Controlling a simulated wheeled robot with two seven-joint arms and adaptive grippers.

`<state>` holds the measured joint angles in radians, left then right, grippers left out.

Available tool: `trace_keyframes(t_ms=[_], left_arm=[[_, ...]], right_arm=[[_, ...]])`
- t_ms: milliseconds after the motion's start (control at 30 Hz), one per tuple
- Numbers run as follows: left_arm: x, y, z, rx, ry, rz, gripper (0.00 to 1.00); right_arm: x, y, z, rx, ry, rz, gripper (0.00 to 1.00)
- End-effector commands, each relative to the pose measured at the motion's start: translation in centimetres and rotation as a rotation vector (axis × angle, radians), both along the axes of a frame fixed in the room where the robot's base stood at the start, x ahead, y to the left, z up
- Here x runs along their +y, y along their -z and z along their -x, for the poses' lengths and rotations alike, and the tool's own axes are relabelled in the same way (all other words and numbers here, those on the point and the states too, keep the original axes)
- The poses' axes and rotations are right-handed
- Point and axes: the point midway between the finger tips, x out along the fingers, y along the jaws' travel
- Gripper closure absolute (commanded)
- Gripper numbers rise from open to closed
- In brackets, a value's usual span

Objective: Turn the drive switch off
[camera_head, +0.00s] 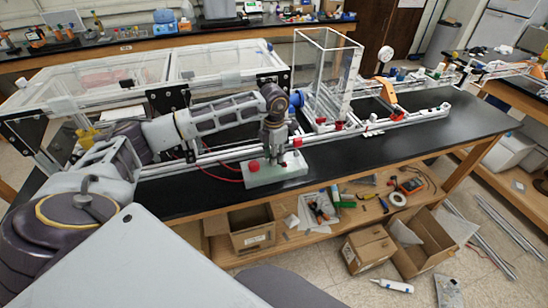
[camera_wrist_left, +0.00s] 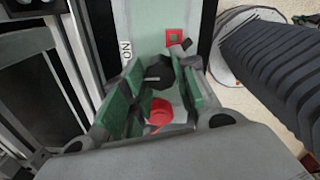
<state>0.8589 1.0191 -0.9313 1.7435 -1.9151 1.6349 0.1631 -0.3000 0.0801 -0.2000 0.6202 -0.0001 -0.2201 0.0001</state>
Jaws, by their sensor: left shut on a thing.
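The drive switch sits on a pale green-white control box (camera_head: 262,176) at the front edge of the black bench. In the left wrist view its face (camera_wrist_left: 147,18) carries an "ON" label (camera_wrist_left: 125,49) and a red square (camera_wrist_left: 174,37). A black switch knob (camera_wrist_left: 158,74) lies between the green finger pads of my left gripper (camera_wrist_left: 160,82), which is shut on it. A red round part (camera_wrist_left: 159,112) shows nearer the wrist. In the head view my left gripper (camera_head: 274,157) points down onto the box and hides the knob. My right gripper is not in view.
An aluminium extrusion frame (camera_head: 400,118) runs along the bench behind the box. A clear upright enclosure (camera_head: 325,75) stands to its right. Red cables (camera_head: 217,176) lie left of the box. Cardboard boxes (camera_head: 252,229) and tools are below.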

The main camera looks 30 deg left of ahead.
Motion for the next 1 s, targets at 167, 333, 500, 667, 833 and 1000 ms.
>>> trace_keyframes(t_ms=[167, 333, 500, 667, 833, 1000], left_arm=[[0.0, 0.1, 0.0, -0.001, -0.139, 0.000, 0.95], [0.0, 0.1, 0.0, -0.001, -0.273, 0.000, 0.95], [0.0, 0.1, 0.0, 0.000, -0.406, 0.000, 0.95], [0.0, 0.0, 0.0, -0.001, -0.529, 0.000, 0.95], [0.0, 0.0, 0.0, -0.001, -0.643, 0.000, 0.95], [-0.1, 0.0, 0.0, 0.000, -0.725, 0.000, 0.95]], right_arm=[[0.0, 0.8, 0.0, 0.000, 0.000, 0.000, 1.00], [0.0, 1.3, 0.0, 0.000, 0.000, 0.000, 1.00], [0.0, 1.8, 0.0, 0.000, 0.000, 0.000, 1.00], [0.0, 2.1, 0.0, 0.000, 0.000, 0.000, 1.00], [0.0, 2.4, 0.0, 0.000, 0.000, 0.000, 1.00], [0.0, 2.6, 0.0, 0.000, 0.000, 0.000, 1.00]])
